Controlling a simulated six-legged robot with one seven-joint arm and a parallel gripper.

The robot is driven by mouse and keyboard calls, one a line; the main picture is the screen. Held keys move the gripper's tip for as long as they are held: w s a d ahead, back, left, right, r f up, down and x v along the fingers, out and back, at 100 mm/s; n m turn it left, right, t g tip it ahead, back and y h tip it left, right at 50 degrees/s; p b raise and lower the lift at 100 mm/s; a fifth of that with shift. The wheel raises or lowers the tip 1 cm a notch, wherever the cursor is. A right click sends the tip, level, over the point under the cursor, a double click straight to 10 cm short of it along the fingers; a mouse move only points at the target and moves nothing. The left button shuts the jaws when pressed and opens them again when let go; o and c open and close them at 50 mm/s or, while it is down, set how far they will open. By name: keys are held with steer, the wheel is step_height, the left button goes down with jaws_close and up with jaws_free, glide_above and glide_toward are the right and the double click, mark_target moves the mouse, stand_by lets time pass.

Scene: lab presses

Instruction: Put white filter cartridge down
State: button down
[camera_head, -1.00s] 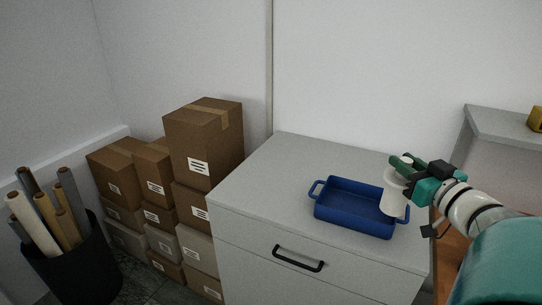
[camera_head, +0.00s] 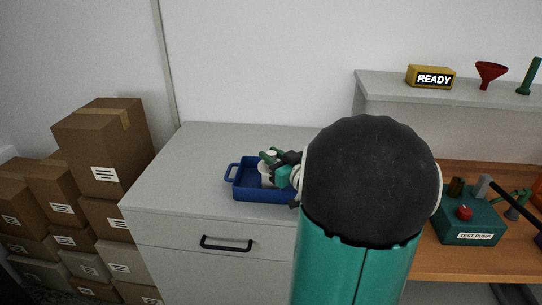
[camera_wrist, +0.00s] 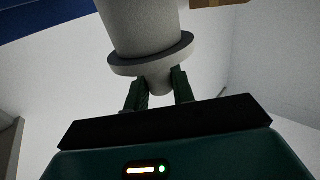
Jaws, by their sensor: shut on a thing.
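The white filter cartridge (camera_head: 266,172) shows small in the head view, inside the outline of the blue tray (camera_head: 262,193). Whether it touches the tray floor I cannot tell. In the wrist view the cartridge (camera_wrist: 142,28) is a pale cylinder with a wide flange and a narrower stub. My gripper (camera_wrist: 160,86) is shut on that stub, one green finger on each side. In the head view my gripper (camera_head: 269,157) is over the tray, and my arm hides the tray's right part.
The tray stands on a grey cabinet (camera_head: 190,165) with free top to its left. Stacked cardboard boxes (camera_head: 105,150) stand left of it. On the right, an orange bench (camera_head: 470,262) carries a green test pump (camera_head: 470,225). A shelf above holds a READY sign (camera_head: 430,77) and a red funnel (camera_head: 490,72).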

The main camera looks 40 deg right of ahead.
steer(key=shift+f, duration=0.15)
steer(key=c, duration=1.2)
jaws_free()
steer(key=shift+r, duration=0.25)
steer(key=s+a, duration=0.1)
steer(key=s, duration=1.1)
steer(key=w+a+r+m+g+h, duration=0.25)
steer(key=w+a+g+h, duration=0.3)
steer(key=w+a, duration=0.35)
steer(key=s+a+f+n+g+y, duration=0.1)
steer(key=s+a+g+y, duration=0.1)
steer(key=a, duration=0.6)
steer(key=s+a+f+n+g+y, duration=0.1)
steer(key=s+a+g+y, duration=0.1)
steer(key=s+a, duration=0.3)
steer(key=s+a+f+n+g+y, duration=0.1)
steer(key=s+a+g+y, duration=0.2)
steer(key=a, duration=0.8)
steer(key=shift+s+f+n, duration=0.1)
steer(key=shift+s+n, duration=0.25)
steer(key=shift+s, duration=0.25)
